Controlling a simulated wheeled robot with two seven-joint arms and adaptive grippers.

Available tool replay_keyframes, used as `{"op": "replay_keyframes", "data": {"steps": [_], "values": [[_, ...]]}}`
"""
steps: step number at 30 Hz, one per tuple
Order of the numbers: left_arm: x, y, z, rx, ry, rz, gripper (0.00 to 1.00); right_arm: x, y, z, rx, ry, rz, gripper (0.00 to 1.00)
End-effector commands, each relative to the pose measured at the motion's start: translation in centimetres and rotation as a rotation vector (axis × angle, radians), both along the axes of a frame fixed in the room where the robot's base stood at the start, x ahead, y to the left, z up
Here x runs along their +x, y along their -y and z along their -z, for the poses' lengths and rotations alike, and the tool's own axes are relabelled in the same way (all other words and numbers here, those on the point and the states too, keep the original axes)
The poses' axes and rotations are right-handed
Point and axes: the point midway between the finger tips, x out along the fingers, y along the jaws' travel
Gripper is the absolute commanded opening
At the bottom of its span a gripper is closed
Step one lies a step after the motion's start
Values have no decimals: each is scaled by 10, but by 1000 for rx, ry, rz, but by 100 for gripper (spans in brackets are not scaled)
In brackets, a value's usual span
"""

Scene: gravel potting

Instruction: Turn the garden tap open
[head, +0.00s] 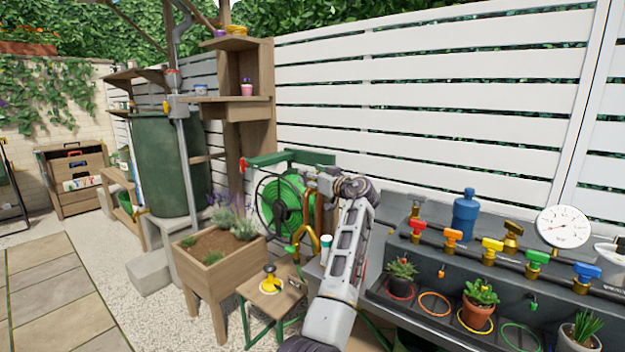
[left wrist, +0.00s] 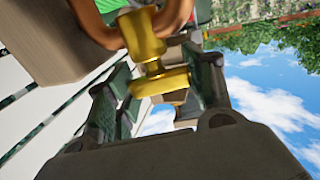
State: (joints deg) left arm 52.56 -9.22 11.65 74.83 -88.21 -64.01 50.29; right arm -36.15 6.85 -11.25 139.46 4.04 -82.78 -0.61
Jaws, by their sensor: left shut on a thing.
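The garden tap (left wrist: 144,38) is brass and shows close up at the top of the left wrist view. Its broad brass handle (left wrist: 160,82) sits between the two dark fingers of my left gripper (left wrist: 165,98), which is shut on it. In the head view my left gripper (head: 326,181) reaches up to the area right of the green hose reel (head: 285,202). There the gripper and wrist hide the tap, so I cannot tell how far the handle is turned. My right gripper is in neither view.
A grey bench at right carries a pipe (head: 468,248) with several coloured valves, a gauge (head: 563,227), a blue bottle (head: 465,214) and potted plants. A wooden planter (head: 204,280) and small table (head: 262,305) stand left of my arm. Paving at far left is clear.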

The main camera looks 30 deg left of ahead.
Motion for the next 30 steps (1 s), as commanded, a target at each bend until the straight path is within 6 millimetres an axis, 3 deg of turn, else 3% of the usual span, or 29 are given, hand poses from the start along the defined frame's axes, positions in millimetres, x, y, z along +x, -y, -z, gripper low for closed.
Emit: {"op": "replay_keyframes", "data": {"steps": [10, 30], "values": [[0, -1, -2, 4, -1, -130, 29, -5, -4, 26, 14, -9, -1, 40], [0, 0, -2, 2, 1, -303, 29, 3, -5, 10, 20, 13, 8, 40]]}}
